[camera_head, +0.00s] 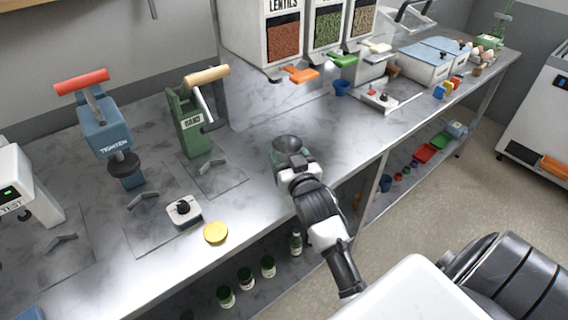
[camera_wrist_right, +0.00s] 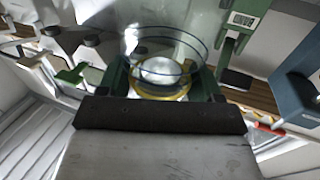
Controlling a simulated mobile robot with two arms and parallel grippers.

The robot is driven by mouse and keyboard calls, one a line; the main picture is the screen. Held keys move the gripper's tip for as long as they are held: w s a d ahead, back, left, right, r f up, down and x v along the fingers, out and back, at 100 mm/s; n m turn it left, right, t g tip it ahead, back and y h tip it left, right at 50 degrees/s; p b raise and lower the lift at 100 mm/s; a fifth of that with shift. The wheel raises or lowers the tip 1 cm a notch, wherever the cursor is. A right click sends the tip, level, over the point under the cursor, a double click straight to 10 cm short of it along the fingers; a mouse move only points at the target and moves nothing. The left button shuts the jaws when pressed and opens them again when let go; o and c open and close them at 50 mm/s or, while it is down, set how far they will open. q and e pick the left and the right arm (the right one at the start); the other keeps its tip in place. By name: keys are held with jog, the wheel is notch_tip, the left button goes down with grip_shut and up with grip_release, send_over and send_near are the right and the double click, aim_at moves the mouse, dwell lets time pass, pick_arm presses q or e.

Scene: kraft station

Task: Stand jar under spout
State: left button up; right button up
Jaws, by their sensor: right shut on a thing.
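A clear, open-topped glass jar (camera_head: 287,142) is upright in my right gripper (camera_head: 291,160), above the front part of the bench. In the right wrist view the jar (camera_wrist_right: 165,45) sits between the green fingers of my right gripper (camera_wrist_right: 162,82), which is shut on it. Dispensers stand at the back: lentils (camera_head: 284,38), a green-filled one (camera_head: 328,25) and a pale-filled one (camera_head: 363,18). Their levers are orange (camera_head: 300,75), green (camera_head: 342,60) and cream (camera_head: 376,47). The jar is apart from them, nearer the bench front and left of the orange lever. My left gripper is not in view.
A green press (camera_head: 190,130) and a blue tightening station (camera_head: 103,125) stand at left. A yellow lid (camera_head: 215,232) and a black-knobbed box (camera_head: 184,210) lie near the front edge. A blue cup (camera_head: 341,88) and a scale-like tray (camera_head: 384,98) stand right of the jar.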

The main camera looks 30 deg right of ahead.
jog(key=s+d+r+b, duration=0.1)
jog(key=s+d+r, duration=0.5)
jog(key=s, duration=0.4)
jog(key=s+a+f+n+y, duration=0.1)
jog(key=a+f, duration=0.3)
jog(key=a, duration=0.6)
jog(key=s+a+f+n+y, duration=0.1)
jog(key=s+a+f+y, duration=0.2)
jog(key=a, duration=0.7)
jog(key=shift+s+f+n+t, duration=0.3)
jog(key=shift+s+f+n, duration=0.1)
jog(key=shift+f, duration=0.1)
jog(key=w+d+r+m+h, duration=0.1)
jog(key=w+d+r, duration=0.2)
jog(key=d, duration=0.7)
jog(key=shift+w+d+h, duration=0.3)
jog(key=shift+w+h, duration=0.1)
jog(key=d+r, duration=0.2)
jog(key=w+d+r+m+h, duration=0.1)
jog(key=d, duration=0.2)
jog(key=d+r+h, duration=0.1)
jog(key=d+r, duration=0.1)
jog(key=d, duration=0.1)
jog(key=shift+w+d+r+m, duration=0.2)
jog(key=shift+r+m, duration=0.1)
jog(key=shift+m, duration=0.1)
